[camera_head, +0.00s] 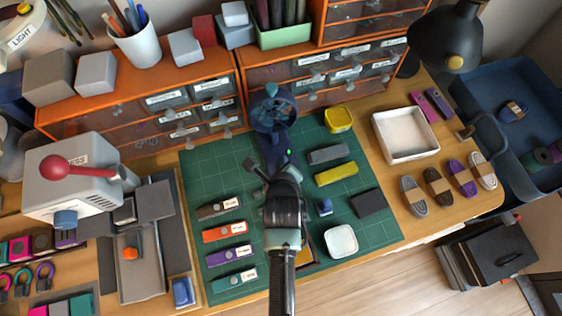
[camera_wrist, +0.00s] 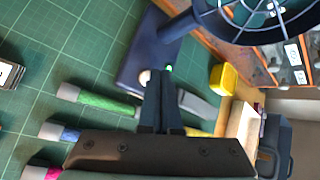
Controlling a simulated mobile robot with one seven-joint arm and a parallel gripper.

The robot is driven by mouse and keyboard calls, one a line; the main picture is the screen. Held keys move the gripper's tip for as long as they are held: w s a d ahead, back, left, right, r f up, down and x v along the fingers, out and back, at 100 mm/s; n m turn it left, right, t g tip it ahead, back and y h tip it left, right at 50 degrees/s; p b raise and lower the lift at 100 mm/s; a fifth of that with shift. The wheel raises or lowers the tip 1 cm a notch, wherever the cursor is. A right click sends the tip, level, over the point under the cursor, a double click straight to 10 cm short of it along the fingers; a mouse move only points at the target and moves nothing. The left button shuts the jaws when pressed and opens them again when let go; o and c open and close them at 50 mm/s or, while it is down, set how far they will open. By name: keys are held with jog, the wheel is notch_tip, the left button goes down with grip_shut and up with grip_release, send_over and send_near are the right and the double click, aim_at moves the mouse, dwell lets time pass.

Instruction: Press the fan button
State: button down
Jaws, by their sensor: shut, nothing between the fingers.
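The dark blue desk fan (camera_head: 272,112) stands at the back of the green cutting mat, its round cage above a flat base. In the wrist view the fan cage (camera_wrist: 262,14) is at the top right and the base (camera_wrist: 150,52) lies just beyond my fingers. A small pale round button (camera_wrist: 145,76) shows on the base, close to the left of my fingertips. A small green light (camera_wrist: 168,68) glows near it, also visible in the head view (camera_head: 289,152). My gripper (camera_head: 286,166) is shut and empty at the front of the base; it shows centrally in the wrist view (camera_wrist: 163,76). Whether it touches the base is unclear.
A yellow box (camera_head: 339,120) stands right of the fan. Orange drawer units (camera_head: 320,75) stand behind it. A white tray (camera_head: 404,135) is at right, and a black lamp (camera_head: 446,40) overhangs the back right.

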jog(key=shift+f, duration=0.15)
dwell(0.5)
jog(key=shift+f, duration=0.35)
jog(key=shift+r, duration=0.1)
jog(key=shift+r+p, duration=0.35)
jog(key=shift+r, duration=0.15)
notch_tip(320, 180, up, 6)
jog(key=p, duration=0.6)
dwell(0.6)
